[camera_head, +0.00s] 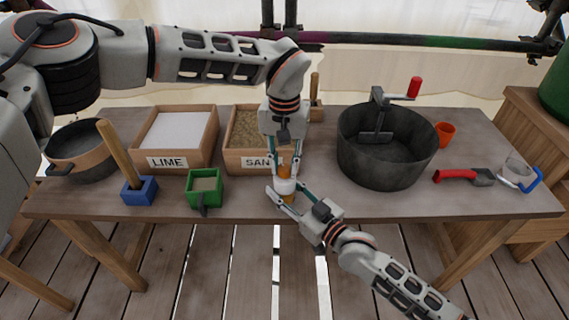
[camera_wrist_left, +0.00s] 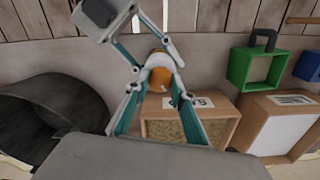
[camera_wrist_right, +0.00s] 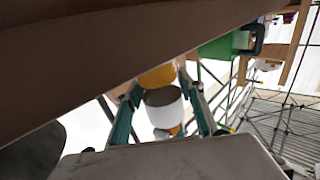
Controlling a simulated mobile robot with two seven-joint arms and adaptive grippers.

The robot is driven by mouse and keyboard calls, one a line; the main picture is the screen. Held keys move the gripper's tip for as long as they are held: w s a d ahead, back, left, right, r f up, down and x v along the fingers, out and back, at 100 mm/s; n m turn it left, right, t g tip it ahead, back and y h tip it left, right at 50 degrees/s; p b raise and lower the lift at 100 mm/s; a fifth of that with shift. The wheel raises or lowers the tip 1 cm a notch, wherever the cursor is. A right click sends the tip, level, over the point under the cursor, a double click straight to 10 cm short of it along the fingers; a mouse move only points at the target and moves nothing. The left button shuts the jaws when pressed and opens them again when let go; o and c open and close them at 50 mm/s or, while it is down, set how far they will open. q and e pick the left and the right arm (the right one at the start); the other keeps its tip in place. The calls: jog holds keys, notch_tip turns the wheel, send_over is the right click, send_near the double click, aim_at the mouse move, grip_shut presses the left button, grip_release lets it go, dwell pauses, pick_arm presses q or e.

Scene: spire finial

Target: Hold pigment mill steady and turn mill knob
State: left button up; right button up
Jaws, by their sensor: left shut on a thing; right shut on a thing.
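The pigment mill, with a white body (camera_head: 286,187) and an orange top knob (camera_head: 285,171), is near the table's front edge, left of the black pot. The knob also shows in the left wrist view (camera_wrist_left: 160,78), the white body in the right wrist view (camera_wrist_right: 163,108). My left gripper (camera_head: 284,174) comes down from above, shut with its fingers on either side of the knob. My right gripper (camera_head: 284,191) reaches in from the front right and is shut on the white body. Fingers hide parts of the mill. I cannot tell whether its base touches the table.
Behind the mill is the sand box (camera_head: 240,163), with the lime box (camera_head: 170,163) left of it. A green box (camera_head: 204,200) and blue block with a stick (camera_head: 140,192) stand left.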

aim_at(285, 167)
pick_arm(q)
jog(key=shift+m, duration=0.9)
jog(key=o, duration=1.1)
notch_tip(285, 167, up, 12)
jog(key=shift+r, duration=0.1)
